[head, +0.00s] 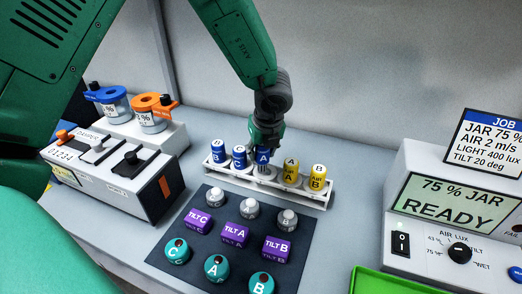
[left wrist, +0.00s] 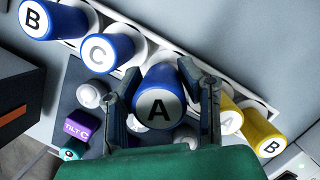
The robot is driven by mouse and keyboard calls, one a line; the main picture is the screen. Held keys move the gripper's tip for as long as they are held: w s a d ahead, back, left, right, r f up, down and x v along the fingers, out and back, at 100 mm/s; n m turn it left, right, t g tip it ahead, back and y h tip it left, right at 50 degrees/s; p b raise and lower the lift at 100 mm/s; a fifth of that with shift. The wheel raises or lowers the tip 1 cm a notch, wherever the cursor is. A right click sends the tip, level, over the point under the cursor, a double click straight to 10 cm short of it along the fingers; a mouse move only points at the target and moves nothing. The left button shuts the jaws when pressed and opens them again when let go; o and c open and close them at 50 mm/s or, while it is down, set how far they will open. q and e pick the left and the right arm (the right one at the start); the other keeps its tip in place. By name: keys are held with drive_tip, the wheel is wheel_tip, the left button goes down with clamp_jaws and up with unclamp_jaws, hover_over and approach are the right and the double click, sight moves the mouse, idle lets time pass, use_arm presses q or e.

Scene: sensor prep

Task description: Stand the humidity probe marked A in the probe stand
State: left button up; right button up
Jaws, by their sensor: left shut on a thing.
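The blue probe marked A (head: 263,155) is at the middle of a long white rack (head: 318,201). My left gripper (head: 264,150) comes down on it from above, shut on it. In the left wrist view the blue probe A (left wrist: 160,104) is between the two fingers, its lettered cap facing the camera. It looks upright and in line with the rack's middle place; its lower end is hidden, so I cannot tell how deep it sits. My right gripper is not in view.
Blue probes B (head: 218,151) and C (head: 239,156) stand close on the left, yellow A (head: 291,171) and B (head: 318,177) on the right. A dark mat (head: 160,256) with knobs and purple tilt blocks lies in front. A control box (head: 430,250) stands at right.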

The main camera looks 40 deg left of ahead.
sight(264, 163)
use_arm(q)
drive_tip(key=shift+a+f, duration=0.1)
drive_tip(key=shift+a, duration=0.4)
drive_tip(key=shift+d, duration=0.9)
drive_tip(key=shift+r, duration=0.2)
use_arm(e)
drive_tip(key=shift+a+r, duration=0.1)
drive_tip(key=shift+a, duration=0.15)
use_arm(q)
drive_tip(key=shift+d, duration=0.1)
drive_tip(key=shift+f+b, duration=1.45)
drive_tip(key=shift+f, duration=0.55)
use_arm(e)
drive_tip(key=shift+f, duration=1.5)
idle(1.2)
use_arm(q)
drive_tip(key=o, duration=1.3)
drive_tip(key=shift+c, duration=0.2)
